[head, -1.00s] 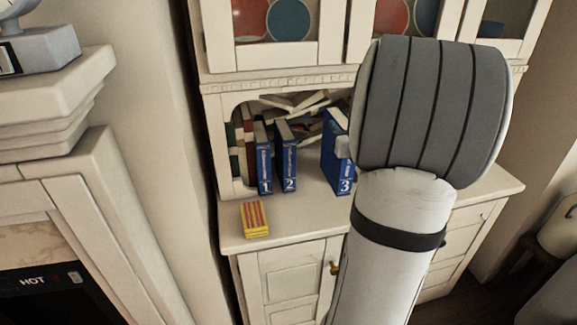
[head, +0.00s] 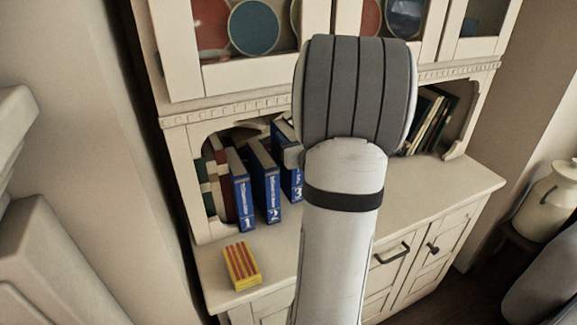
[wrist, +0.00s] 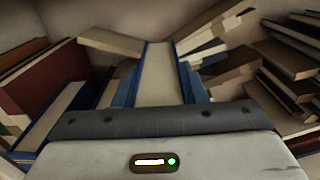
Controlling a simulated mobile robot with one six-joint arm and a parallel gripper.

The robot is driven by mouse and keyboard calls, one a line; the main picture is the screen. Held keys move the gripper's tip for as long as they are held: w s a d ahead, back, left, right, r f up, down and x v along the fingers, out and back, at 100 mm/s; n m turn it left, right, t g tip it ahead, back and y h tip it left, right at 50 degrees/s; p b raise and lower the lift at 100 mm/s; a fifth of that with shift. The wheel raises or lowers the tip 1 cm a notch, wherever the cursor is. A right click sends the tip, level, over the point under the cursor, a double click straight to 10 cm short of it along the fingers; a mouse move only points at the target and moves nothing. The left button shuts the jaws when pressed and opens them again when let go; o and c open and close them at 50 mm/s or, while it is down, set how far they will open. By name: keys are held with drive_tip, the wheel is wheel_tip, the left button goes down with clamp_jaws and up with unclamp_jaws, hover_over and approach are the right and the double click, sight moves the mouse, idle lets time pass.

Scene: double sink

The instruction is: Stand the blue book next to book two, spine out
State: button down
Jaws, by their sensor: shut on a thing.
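The blue book, marked 3 (head: 296,181), is upright in the shelf nook with its numbered spine facing out. My gripper (head: 293,157) is shut on it; the arm hides its right part. In the wrist view the held book (wrist: 158,75) runs away from me, pages up, between blue covers. Book two (head: 266,183) stands just left of it, spine out; any small gap between them is hard to judge. Book one (head: 241,192) stands left of book two. I cannot tell whether book three's base touches the shelf.
Dark red and green books (head: 214,178) stand at the nook's left end. Loose books (wrist: 215,45) lean behind and right of the held book. A yellow-and-red striped block (head: 242,265) lies on the counter in front. More books (head: 432,118) lean at the right end.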

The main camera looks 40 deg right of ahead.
drive_tip(key=shift+f, duration=2.7)
drive_tip(key=c, duration=1.3)
unclamp_jaws()
drive_tip(key=shift+f+b, duration=0.25)
drive_tip(key=shift+b, duration=0.1)
drive_tip(key=shift+c, duration=0.2)
drive_tip(key=o, duration=0.5)
drive_tip(key=shift+r, duration=0.1)
drive_tip(key=shift+c, duration=0.2)
